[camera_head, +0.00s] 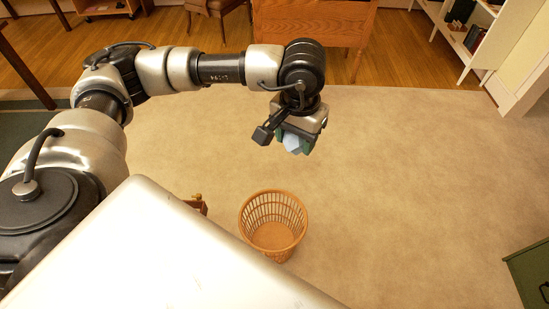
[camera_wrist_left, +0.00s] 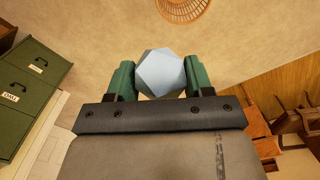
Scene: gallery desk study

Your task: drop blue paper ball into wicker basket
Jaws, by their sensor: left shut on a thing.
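The blue paper ball (camera_head: 293,144) is pale blue and faceted. My left gripper (camera_head: 296,143) is shut on it and holds it in the air above the carpet. In the left wrist view the ball (camera_wrist_left: 161,73) sits between the two green fingers of the left gripper (camera_wrist_left: 160,78). The wicker basket (camera_head: 274,253) stands upright on the carpet, open at the top, and looks empty. It is below and a little left of the gripper in the head view. In the left wrist view part of the basket (camera_wrist_left: 184,9) shows at the top edge, apart from the ball. My right gripper is not in view.
A wooden desk (camera_head: 312,22) stands at the back, behind the gripper. White bookshelves (camera_head: 462,35) are at the back right. A green cabinet (camera_head: 530,273) is at the right edge. Green drawers (camera_wrist_left: 32,88) show in the wrist view. Carpet (camera_head: 400,180) right of the basket is clear.

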